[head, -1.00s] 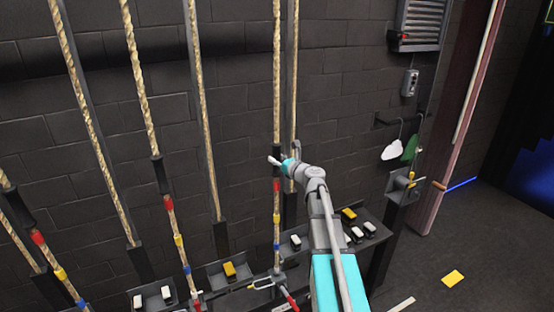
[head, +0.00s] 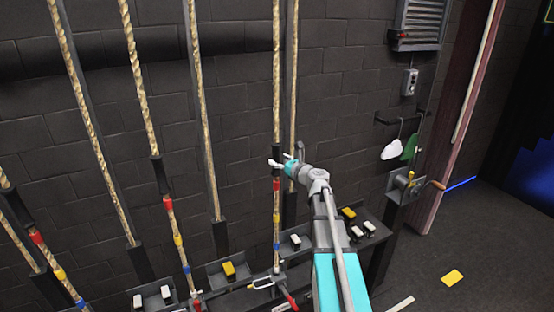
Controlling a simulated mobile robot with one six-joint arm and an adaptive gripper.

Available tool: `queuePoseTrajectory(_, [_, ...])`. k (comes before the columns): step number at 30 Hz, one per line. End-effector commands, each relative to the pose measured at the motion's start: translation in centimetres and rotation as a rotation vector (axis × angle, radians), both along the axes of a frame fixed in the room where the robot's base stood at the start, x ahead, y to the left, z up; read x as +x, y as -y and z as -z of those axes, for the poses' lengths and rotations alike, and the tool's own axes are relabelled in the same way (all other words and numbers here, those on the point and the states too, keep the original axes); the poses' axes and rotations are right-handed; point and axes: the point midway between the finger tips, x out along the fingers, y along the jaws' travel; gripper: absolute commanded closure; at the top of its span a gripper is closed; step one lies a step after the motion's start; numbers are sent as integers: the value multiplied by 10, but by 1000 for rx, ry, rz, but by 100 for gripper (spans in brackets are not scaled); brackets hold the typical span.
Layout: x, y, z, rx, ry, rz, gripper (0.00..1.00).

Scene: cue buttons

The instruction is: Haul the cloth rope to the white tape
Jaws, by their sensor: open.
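The tan cloth rope (head: 277,80) in front of my gripper hangs vertically against the dark wall. Below a dark sleeve it carries red, yellow and blue bands (head: 276,215). My gripper (head: 279,163) is open at this rope, just above the red band. It overlaps the rope in the picture; I cannot tell whether the rope lies between the fingers or whether they touch it. I cannot clearly make out white tape on this rope, and the fingers hide a short stretch of it.
A second rope (head: 293,80) hangs close behind on the right. More ropes (head: 137,80) hang to the left. Below is a rail with a red-handled lever (head: 289,298) and white and yellow blocks (head: 229,268). A crank winch (head: 408,183) stands right. Floor at the right is mostly open.

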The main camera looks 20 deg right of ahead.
Motion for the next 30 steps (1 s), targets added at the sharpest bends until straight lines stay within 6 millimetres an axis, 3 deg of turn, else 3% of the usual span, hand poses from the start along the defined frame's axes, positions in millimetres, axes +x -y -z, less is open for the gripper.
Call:
queuePoseTrajectory(15, [-78,23,0,0,0,2,23])
queuePoseTrajectory(21, [-94,29,0,0,0,2,23])
queuePoseTrajectory(30, [-98,31,0,0,0,0,23])
